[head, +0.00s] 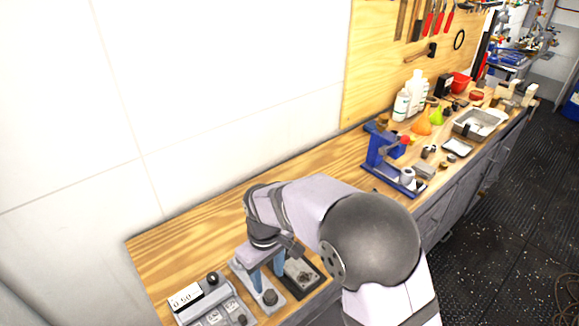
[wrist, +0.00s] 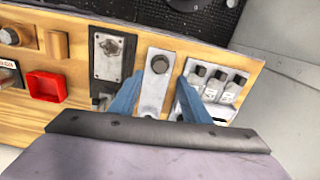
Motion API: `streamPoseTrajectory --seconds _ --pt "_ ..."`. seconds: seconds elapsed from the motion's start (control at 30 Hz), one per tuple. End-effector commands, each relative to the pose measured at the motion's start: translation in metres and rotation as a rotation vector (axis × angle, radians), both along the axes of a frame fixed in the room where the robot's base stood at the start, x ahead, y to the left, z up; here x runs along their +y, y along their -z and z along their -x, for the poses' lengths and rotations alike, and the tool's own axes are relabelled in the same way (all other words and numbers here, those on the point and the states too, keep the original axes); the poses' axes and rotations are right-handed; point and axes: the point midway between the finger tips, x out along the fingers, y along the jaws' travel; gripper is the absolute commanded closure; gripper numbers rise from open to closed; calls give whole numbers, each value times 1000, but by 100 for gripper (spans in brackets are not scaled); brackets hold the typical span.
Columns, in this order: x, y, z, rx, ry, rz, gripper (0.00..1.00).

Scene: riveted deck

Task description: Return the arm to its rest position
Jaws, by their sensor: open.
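My gripper (head: 267,275) hangs over the near end of the wooden workbench (head: 160,252), its two blue fingers pointing down. In the wrist view my gripper (wrist: 159,84) is open, its fingers apart with nothing held between them. A light grey plate with a dark round knob (wrist: 155,82) shows between and beyond the fingers; the plate also shows in the head view (head: 270,308). Whether a fingertip touches the plate I cannot tell. My arm reaches across the bench from the lower right and hides part of it.
A dark-edged switch plate (head: 303,275) lies right of the knob plate, a control box with a display (head: 187,295) left. A blue vise-like stand (head: 383,155), bottles (head: 402,103) and a metal tray (head: 478,123) stand farther along. A red square tray (wrist: 46,86) shows in the wrist view.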

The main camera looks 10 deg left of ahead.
Motion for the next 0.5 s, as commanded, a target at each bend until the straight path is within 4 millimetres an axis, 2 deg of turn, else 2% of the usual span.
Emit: streamPoseTrajectory --seconds 0.13,0.3,0.37,0.5 --pt "2 2 -4 -18 85 -13 57" --pt "-33 38 47 69 174 59 57" --pt "-49 42 69 94 202 83 57" --pt "-103 38 109 132 314 112 57"
